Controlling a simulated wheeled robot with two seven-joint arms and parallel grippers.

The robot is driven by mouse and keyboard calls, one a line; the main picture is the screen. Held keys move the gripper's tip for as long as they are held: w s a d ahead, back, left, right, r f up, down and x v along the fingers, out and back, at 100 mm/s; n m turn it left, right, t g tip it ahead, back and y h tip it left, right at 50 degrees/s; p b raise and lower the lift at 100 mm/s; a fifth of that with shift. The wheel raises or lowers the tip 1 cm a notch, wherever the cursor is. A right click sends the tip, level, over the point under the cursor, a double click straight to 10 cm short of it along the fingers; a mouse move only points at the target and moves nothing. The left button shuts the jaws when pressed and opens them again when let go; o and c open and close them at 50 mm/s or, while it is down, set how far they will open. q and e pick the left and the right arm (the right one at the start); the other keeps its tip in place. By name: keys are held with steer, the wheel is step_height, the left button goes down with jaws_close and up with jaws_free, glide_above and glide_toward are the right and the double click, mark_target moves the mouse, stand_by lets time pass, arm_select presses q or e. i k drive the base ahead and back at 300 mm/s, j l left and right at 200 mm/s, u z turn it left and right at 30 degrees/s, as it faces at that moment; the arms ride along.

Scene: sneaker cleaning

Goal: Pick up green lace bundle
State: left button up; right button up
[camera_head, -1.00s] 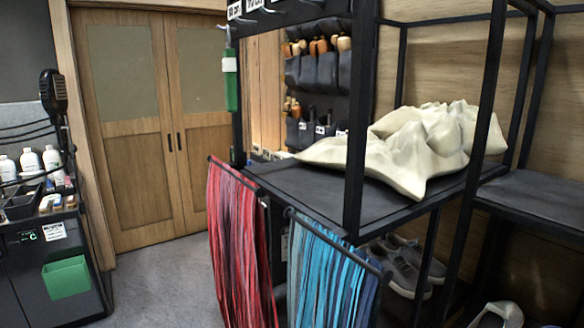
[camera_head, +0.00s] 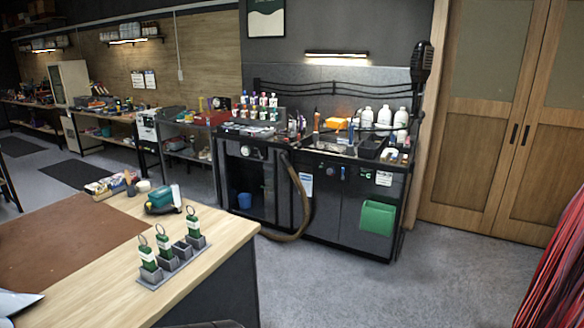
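No green lace bundle can be made out in this view. Red laces (camera_head: 556,275) hang at the right edge, cut off by the frame. On the wooden workbench (camera_head: 100,290) at the lower left, several green-and-white ringed items (camera_head: 149,262) stand in a grey holder (camera_head: 172,266). One slot of the holder looks empty. A green tool-like object (camera_head: 163,199) lies behind them on the bench.
A dark cleaning station (camera_head: 340,208) with white bottles (camera_head: 384,117), a hose and a green bin (camera_head: 377,217) stands at the back wall. Wooden doors (camera_head: 495,130) are at the right. The grey floor (camera_head: 400,290) between the bench and the red laces is clear.

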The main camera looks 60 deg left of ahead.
mark_target(163, 243)
steer(key=u, duration=2.95)
